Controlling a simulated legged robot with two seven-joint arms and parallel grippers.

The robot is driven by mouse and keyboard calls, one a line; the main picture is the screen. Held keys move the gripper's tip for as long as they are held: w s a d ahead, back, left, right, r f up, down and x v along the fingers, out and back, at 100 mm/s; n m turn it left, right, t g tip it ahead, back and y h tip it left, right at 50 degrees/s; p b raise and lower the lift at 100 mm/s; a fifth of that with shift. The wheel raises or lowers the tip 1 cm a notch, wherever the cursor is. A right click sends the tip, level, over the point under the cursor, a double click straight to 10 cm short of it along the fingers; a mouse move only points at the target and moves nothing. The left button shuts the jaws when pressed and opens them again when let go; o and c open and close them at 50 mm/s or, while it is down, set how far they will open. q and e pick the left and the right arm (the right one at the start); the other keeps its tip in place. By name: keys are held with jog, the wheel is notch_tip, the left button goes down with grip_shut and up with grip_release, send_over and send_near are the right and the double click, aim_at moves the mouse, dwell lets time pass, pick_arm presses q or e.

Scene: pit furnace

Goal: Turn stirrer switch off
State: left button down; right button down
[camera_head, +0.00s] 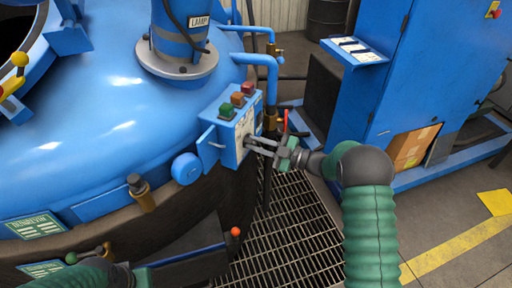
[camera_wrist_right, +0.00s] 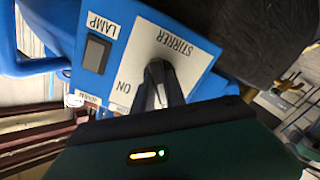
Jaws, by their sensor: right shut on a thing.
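The blue control box (camera_head: 208,139) stands on the side of the blue furnace. It has three coloured push buttons on top and a white label plate on its front. In the wrist view the plate (camera_wrist_right: 192,47) reads STIRRER, with ON nearer my gripper. My right gripper (camera_head: 254,144) reaches the box front from the right and is shut on the dark stirrer switch (camera_wrist_right: 157,75). The fingers and switch overlap, so the exact switch angle is hard to tell.
A lamp rocker switch (camera_wrist_right: 97,53) sits beside the stirrer plate. Blue pipes (camera_head: 270,75) rise behind the box, and a red-tipped lever (camera_head: 286,122) stands near my right gripper. A blue cabinet (camera_head: 430,70) is at the right. A floor grating (camera_head: 290,235) lies below.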

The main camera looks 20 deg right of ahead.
jog(key=shift+f+n+b, duration=0.25)
jog(key=shift+n+b, duration=0.05)
jog(key=shift+n, duration=0.2)
jog(key=c, duration=1.4)
grip_release()
jog(key=shift+d+r, duration=0.1)
jog(key=shift+o, duration=0.2)
jog(key=p+v, duration=0.1)
jog(key=v, duration=1.6)
